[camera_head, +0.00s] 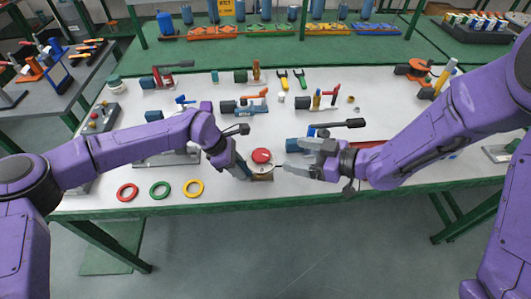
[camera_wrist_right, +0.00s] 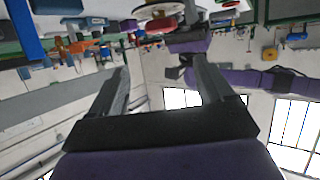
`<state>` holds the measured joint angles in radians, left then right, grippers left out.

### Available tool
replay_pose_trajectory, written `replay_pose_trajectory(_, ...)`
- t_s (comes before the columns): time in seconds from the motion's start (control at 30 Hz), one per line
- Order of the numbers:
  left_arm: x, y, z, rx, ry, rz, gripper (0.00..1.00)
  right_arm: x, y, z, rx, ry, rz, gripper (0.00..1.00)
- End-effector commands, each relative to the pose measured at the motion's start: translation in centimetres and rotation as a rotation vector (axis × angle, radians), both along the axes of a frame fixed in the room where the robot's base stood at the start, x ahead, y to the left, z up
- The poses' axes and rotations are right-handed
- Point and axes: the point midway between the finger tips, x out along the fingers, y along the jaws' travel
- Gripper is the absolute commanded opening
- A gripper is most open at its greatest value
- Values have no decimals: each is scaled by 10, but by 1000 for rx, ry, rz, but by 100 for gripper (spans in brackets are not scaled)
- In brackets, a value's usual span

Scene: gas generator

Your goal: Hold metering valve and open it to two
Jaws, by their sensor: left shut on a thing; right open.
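The metering valve (camera_head: 262,170) appears to be the small beige, round-bodied piece with a red knob (camera_head: 261,156) at the front edge of the white table. It stands upright, as far as I can tell. My left gripper (camera_head: 246,172) is shut on its body from the left. My right gripper (camera_head: 288,160) is open and empty just right of the valve, its fingers pointing at it. In the right wrist view the open fingers (camera_wrist_right: 162,72) frame a gap, with the valve's round body (camera_wrist_right: 160,22) beyond them at the top. The valve's scale marks are too small to read.
Red (camera_head: 127,192), green (camera_head: 160,190) and yellow (camera_head: 194,188) rings lie left of the valve along the front edge. Blue-bodied valves with handles (camera_head: 244,106) stand behind. A blue valve with a black lever (camera_head: 340,124) is close behind my right gripper.

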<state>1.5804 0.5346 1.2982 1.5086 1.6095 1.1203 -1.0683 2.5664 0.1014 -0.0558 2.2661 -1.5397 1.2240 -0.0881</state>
Motion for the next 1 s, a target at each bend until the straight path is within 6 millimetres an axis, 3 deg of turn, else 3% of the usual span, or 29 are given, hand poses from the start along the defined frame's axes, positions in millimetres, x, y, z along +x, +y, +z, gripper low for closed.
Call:
replay_pose_trajectory(0.17,0,0,1,-1,-1,0,0,-13,-1,-6,-22,36,-54,80)
replay_pose_trajectory(0.63,0,0,1,-1,-1,0,0,41,71,-44,-21,37,-53,80)
replay_pose_trajectory(1.0,0,0,1,-1,-1,0,0,52,85,-51,-19,37,-55,80)
